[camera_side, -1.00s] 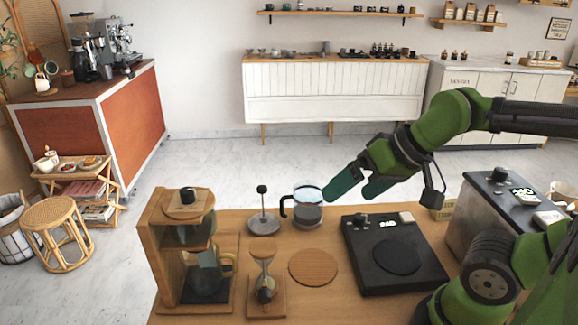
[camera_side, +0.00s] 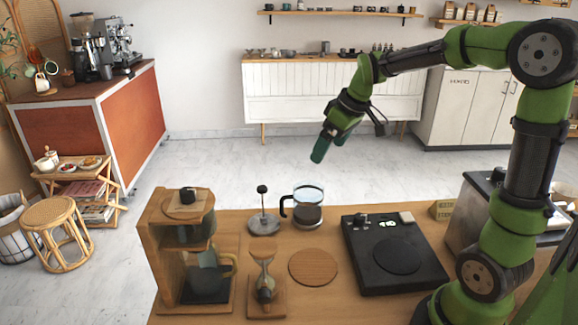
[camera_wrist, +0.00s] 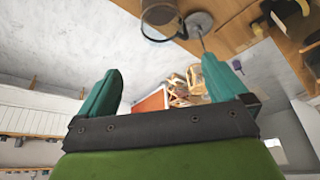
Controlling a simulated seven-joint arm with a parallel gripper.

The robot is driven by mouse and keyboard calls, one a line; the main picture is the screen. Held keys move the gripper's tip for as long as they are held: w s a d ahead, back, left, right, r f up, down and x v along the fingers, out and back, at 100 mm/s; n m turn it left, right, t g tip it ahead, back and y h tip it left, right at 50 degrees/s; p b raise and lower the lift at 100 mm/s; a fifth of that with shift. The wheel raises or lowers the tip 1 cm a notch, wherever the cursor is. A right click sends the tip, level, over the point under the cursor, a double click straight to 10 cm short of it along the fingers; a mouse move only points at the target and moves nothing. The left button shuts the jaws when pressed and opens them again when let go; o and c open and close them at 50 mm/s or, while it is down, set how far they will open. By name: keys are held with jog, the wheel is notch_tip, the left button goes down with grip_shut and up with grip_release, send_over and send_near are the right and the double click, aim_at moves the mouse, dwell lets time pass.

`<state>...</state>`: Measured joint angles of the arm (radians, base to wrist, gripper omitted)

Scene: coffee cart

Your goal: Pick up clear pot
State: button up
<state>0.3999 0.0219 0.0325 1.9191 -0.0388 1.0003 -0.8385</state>
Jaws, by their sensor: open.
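A clear glass pot with a black handle (camera_side: 308,212) stands upright at the back edge of the wooden table, dark in its lower part. In the wrist view it is cut off at the top edge (camera_wrist: 160,14). A second clear pot with a wooden handle (camera_side: 207,277) sits inside the wooden coffee stand at the left. My gripper (camera_side: 331,146) is open and empty, tilted down, above and apart from the black-handled pot. Its two teal fingers are spread in the wrist view (camera_wrist: 160,70).
A tamper-like tool on a round grey base (camera_side: 264,224) stands just left of the black-handled pot. A round wooden board (camera_side: 313,267), an hourglass-shaped glass piece on a wooden stand (camera_side: 264,285) and a black scale (camera_side: 372,284) stand nearer. Bare tabletop lies between them.

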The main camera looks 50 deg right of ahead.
send_near(306, 191)
notch_tip(306, 191, down, 2)
jog(key=a, duration=0.2)
jog(key=x, duration=0.5)
jog(key=shift+s+a+f, duration=0.1)
jog(key=shift+a+f, duration=0.2)
jog(key=shift+a, duration=0.1)
jog(key=shift+r, duration=0.1)
jog(key=c, duration=1.4)
jog(key=shift+c, duration=0.2)
